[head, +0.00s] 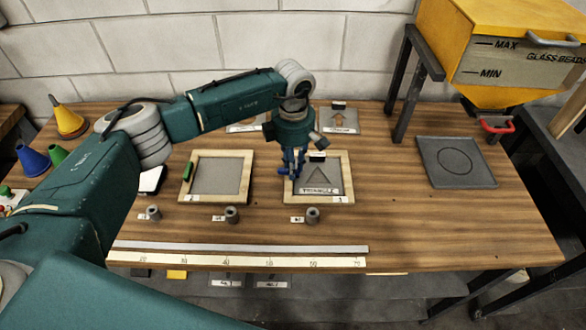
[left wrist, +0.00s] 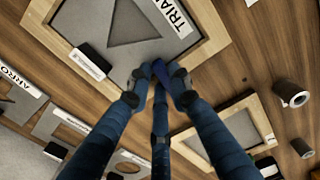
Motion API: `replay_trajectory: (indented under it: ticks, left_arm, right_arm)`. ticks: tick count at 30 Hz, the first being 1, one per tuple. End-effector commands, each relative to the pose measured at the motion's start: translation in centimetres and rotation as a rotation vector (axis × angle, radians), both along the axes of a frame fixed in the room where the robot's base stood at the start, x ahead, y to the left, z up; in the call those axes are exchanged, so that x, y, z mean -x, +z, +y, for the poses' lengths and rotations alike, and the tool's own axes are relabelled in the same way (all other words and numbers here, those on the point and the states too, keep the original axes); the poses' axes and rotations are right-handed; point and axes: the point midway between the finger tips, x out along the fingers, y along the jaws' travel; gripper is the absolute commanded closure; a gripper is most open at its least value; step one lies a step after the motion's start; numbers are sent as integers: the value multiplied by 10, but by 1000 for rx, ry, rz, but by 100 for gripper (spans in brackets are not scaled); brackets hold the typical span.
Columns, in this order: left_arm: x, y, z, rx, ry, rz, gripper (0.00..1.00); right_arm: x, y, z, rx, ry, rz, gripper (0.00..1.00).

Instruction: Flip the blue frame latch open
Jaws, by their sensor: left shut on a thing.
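The blue frame latch (left wrist: 161,72) shows as a small dark blue piece between my fingertips in the left wrist view. It is on the left side of the wooden frame marked 3 (head: 318,201), which holds a grey stencil plate labelled TRIANGLE (head: 321,179). My left gripper (head: 291,174) points down over that left side and is shut on the latch; it also shows in the left wrist view (left wrist: 160,80). The fingers cover most of the latch, so its exact angle is unclear. My right gripper is not in view.
Frame 2 (head: 196,199) with a green latch (head: 187,171) stands to the left. Small grey cylinders (head: 313,215) stand in front of the frames, near a long ruler (head: 240,261). A yellow glass bead hopper (head: 470,60) and a dark square plate (head: 456,178) are at right.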

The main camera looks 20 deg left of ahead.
Motion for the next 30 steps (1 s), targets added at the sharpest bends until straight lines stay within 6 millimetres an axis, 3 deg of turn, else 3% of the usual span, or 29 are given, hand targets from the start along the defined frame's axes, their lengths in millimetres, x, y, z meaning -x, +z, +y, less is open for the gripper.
replay_trajectory:
  ticks: [1,12,30]
  left_arm:
    - [-1,-5,0,0,-36,-5,100]
    - [2,-5,-1,-1,-375,-7,100]
    - [10,-2,0,0,-944,-7,100]
  right_arm:
    - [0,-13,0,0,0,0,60]
    - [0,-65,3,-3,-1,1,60]
    - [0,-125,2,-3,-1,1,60]
